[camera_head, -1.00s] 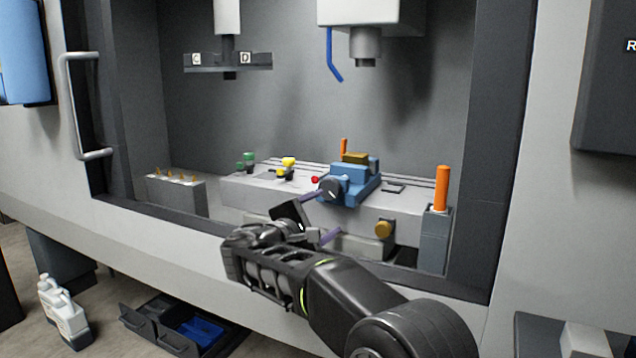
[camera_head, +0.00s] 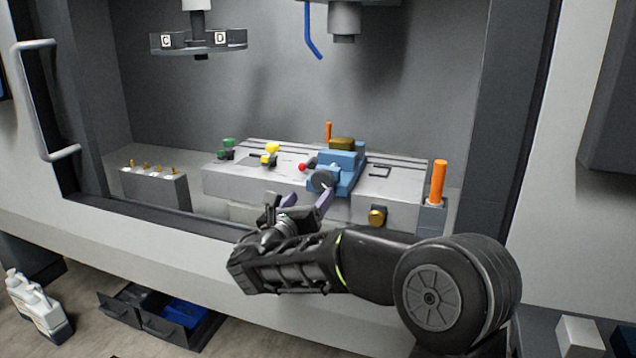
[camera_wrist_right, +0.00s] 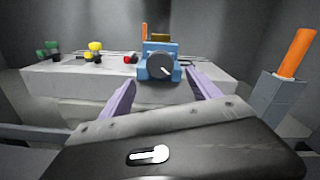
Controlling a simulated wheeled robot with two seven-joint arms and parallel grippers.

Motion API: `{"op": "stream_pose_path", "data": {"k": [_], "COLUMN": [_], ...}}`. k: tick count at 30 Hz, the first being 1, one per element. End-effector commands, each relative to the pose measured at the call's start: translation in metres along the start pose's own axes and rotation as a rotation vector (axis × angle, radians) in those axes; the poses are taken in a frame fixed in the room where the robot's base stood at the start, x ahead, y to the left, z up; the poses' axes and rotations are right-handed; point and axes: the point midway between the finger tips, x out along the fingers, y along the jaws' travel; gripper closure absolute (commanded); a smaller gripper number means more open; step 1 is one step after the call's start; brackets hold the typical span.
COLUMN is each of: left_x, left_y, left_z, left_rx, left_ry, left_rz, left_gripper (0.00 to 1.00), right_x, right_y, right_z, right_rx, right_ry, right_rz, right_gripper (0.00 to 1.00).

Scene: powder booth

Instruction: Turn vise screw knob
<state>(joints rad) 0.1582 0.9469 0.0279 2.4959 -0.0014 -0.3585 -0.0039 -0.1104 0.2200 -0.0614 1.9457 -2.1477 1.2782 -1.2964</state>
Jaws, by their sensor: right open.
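The blue vise (camera_head: 338,170) sits on the grey machine table, with a brownish-gold block (camera_head: 342,144) on top. Its dark round screw knob (camera_head: 322,180) faces me, and it also shows in the right wrist view (camera_wrist_right: 160,67) with a pale line on its face. My right gripper (camera_head: 308,200) is open and empty, just in front of the knob and a little lower. In the right wrist view its two purple fingers (camera_wrist_right: 159,90) stand wide apart, one to each side below the knob. My left gripper is not in view.
The grey table (camera_head: 400,205) also bears green, yellow and red knobbed parts, left of the vise. An orange handle (camera_head: 438,182) stands in a grey block at right. A brass knob (camera_head: 377,216) is on the table front. A spindle (camera_head: 344,22) and blue hose hang above.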

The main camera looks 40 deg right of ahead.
Motion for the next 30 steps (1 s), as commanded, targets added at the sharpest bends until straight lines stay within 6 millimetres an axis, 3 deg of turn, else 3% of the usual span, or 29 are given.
{"op": "stream_pose_path", "data": {"k": [5, 18, 28, 30], "left_x": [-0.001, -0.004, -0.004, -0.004], "left_y": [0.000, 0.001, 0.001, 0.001], "left_z": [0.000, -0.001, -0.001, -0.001], "left_rx": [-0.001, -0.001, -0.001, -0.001], "left_ry": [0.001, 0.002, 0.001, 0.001], "left_rz": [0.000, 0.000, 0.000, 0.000], "left_gripper": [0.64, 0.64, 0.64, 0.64], "right_x": [0.012, 0.073, 0.078, 0.078], "right_y": [-0.001, -0.001, -0.001, -0.001], "right_z": [0.000, 0.000, 0.000, 0.000], "right_rx": [0.002, 0.002, 0.003, 0.002], "right_ry": [0.001, 0.001, 0.000, 0.000], "right_rz": [-0.003, -0.002, -0.001, -0.001], "right_gripper": [0.28, 0.28, 0.28, 0.32]}}
